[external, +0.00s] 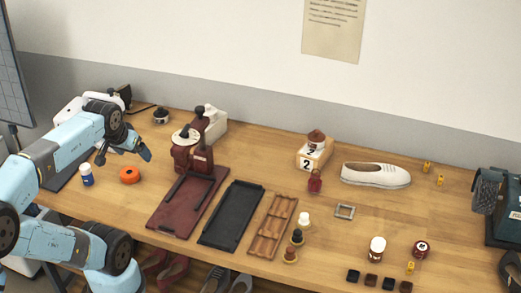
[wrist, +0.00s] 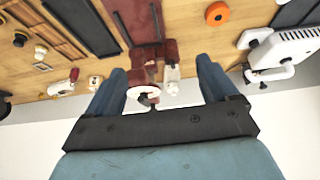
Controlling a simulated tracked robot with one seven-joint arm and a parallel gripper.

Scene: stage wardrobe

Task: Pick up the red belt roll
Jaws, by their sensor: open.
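An orange-red roll (external: 130,175) with a dark centre lies flat on the left part of the wooden table; I take it as the belt roll. It also shows at the top of the wrist view (wrist: 217,14), beyond the fingertips. My gripper (external: 146,155) is raised above the table, just up and right of the roll in the external view. In the wrist view my gripper (wrist: 162,80) has its two blue fingers wide apart, with nothing held. The dark red press lies beyond the gap between them.
A blue-and-white bottle (external: 87,175) stands close left of the roll. The dark red press (external: 192,155) and its maroon board (external: 185,212) stand to the right. A black tray (external: 230,215) and wooden tray (external: 270,228) lie further right.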

